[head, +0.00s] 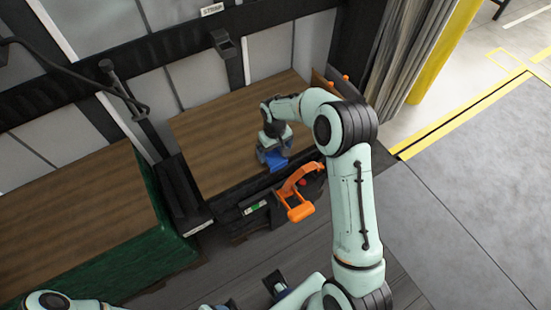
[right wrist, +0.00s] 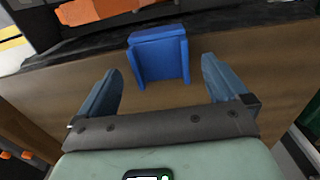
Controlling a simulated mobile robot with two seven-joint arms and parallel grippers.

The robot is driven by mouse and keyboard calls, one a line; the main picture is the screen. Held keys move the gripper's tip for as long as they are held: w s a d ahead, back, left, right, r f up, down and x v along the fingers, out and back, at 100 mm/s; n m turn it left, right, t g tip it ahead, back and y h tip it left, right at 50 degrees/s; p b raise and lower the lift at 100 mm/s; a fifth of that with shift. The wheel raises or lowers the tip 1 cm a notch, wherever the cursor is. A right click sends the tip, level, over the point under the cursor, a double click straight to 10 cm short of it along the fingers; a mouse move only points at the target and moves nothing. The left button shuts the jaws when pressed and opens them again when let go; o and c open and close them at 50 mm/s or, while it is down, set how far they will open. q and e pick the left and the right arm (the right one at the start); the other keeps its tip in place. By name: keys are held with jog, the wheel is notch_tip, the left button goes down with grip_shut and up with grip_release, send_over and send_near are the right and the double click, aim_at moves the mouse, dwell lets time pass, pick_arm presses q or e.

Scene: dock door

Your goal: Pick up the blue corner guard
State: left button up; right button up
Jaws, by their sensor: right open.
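The blue corner guard (head: 278,162) lies on the brown wooden surface near its front edge, partly hidden by my right gripper in the head view. In the right wrist view the corner guard (right wrist: 160,52) is a blue block with two legs facing me. My right gripper (right wrist: 161,82) is open. Its two fingers stand apart on either side of the guard in the picture, with gaps at both sides. The guard lies mostly beyond the fingertips, and no contact shows. Parts of my left arm show at the bottom edge of the head view, but its jaws are not clear.
An orange lever (head: 298,193) stands just in front of the surface's edge, close to the guard. A black post unit (head: 182,195) separates the wooden surface from another brown-topped one (head: 70,215) at left. A grey curtain (head: 408,55) hangs at right. The grey floor (head: 480,190) is open.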

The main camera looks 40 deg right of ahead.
aim_at(275, 159)
notch_tip(275, 159, down, 2)
jog(key=shift+f, duration=0.1)
jog(key=c, duration=1.1)
